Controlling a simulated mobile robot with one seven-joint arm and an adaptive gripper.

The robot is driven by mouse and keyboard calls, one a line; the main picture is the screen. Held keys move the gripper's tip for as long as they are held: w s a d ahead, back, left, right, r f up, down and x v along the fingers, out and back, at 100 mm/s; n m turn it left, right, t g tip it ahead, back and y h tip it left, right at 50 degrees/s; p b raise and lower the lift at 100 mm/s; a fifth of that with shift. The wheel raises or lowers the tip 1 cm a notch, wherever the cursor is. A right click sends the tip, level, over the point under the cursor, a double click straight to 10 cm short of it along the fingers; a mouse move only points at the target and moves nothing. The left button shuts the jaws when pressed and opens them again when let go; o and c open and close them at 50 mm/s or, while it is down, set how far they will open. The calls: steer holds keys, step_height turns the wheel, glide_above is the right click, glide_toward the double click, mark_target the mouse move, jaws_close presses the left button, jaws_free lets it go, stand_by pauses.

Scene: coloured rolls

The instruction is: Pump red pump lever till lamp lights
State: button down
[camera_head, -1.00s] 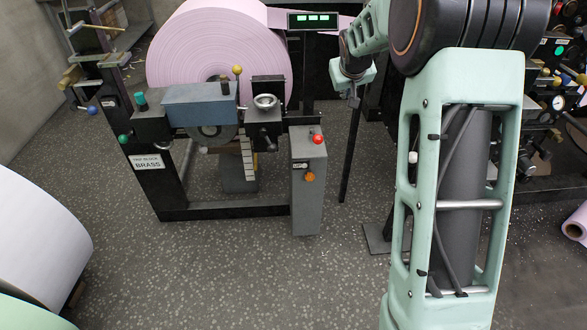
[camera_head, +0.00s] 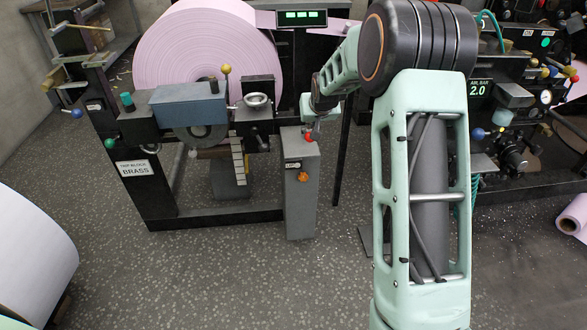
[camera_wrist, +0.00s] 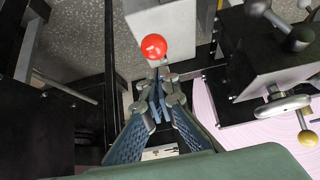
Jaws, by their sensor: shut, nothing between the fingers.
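The red ball knob (camera_head: 309,136) of the pump lever is at the top of a narrow grey box (camera_head: 301,215) in the head view, partly hidden by my gripper (camera_head: 315,129). An orange round piece (camera_head: 303,176) sits on the box's front below a small label; I cannot tell whether it is a lamp or lit. In the wrist view the red ball (camera_wrist: 154,46) is just beyond the tips of my gripper (camera_wrist: 157,80). The fingers are shut and empty. I cannot tell whether they touch the ball.
A large pink roll (camera_head: 195,45) stands behind the machine frame (camera_head: 160,205). A handwheel (camera_head: 257,100) and a yellow ball knob (camera_head: 226,69) are left of the box. A green-lit display (camera_head: 303,19) is above. The speckled floor in front is clear.

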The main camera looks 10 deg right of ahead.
steer(key=shift+s+f+b, duration=0.15)
steer(key=shift+f+b, duration=0.25)
steer(key=shift+f, duration=0.45)
steer(key=shift+f, duration=0.1)
step_height(320, 180, down, 8)
steer(key=s+b, duration=0.1)
steer(key=b, duration=0.4)
steer(key=shift+s+b, duration=0.4)
steer(key=shift+r, duration=0.2)
steer(key=shift+w+r+p, duration=0.3)
steer(key=shift+r+p, duration=0.55)
steer(key=shift+r, duration=0.4)
steer(key=shift+w+r+p, duration=0.25)
steer(key=shift+r+p, duration=0.6)
steer(key=shift+r, duration=0.45)
steer(key=shift+w+r+p, duration=0.3)
steer(key=shift+r+p, duration=0.55)
steer(key=shift+r, duration=0.4)
